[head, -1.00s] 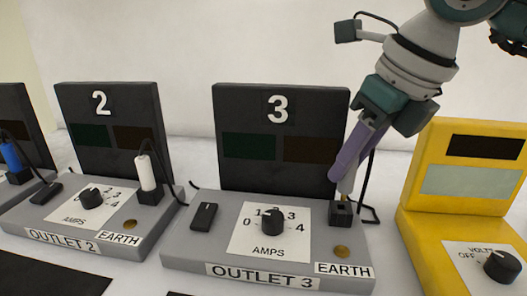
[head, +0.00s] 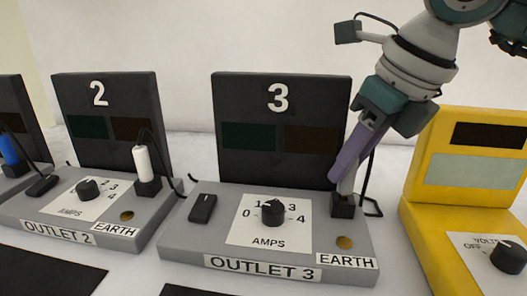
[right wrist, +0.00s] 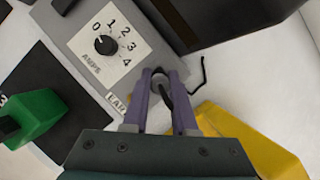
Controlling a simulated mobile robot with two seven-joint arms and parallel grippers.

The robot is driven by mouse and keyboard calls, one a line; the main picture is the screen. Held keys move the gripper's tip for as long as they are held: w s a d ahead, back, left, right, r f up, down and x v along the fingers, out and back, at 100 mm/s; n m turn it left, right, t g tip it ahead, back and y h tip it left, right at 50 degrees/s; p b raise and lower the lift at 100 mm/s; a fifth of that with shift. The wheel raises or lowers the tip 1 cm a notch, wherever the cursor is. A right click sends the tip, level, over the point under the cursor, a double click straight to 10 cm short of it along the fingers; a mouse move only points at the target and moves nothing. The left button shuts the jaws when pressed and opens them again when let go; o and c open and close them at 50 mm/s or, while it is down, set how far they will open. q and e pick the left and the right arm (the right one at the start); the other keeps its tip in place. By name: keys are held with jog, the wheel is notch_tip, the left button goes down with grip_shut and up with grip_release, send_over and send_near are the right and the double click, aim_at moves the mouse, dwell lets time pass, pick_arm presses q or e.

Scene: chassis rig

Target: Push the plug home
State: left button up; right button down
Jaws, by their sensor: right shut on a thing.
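My right gripper (head: 352,158), with purple fingers, is shut on a pale grey plug (head: 347,186) at the right of outlet 3. The plug's lower end meets the black socket (head: 343,208) on the grey base, and no pin shows between them. The fingers hide most of the plug, so I cannot tell how deep it sits. In the right wrist view the fingers (right wrist: 160,90) close around the round plug (right wrist: 159,80), with its black cable running back between them. My left gripper is not in view.
Outlet 3's base (head: 190,245) carries a dial (head: 274,212) and a black switch (head: 203,208). Outlet 2 on the left has a white plug (head: 143,164) in its socket. A yellow meter (head: 430,215) stands close on the right. A green object (right wrist: 38,118) shows in the wrist view.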

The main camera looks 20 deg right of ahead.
jog(key=shift+f+b, duration=0.5)
jog(key=shift+f, duration=0.1)
jog(key=c, duration=0.6)
grip_release()
jog(key=shift+c, duration=0.2)
jog(key=shift+r, duration=0.1)
jog(key=v, duration=1)
jog(key=shift+p, duration=0.45)
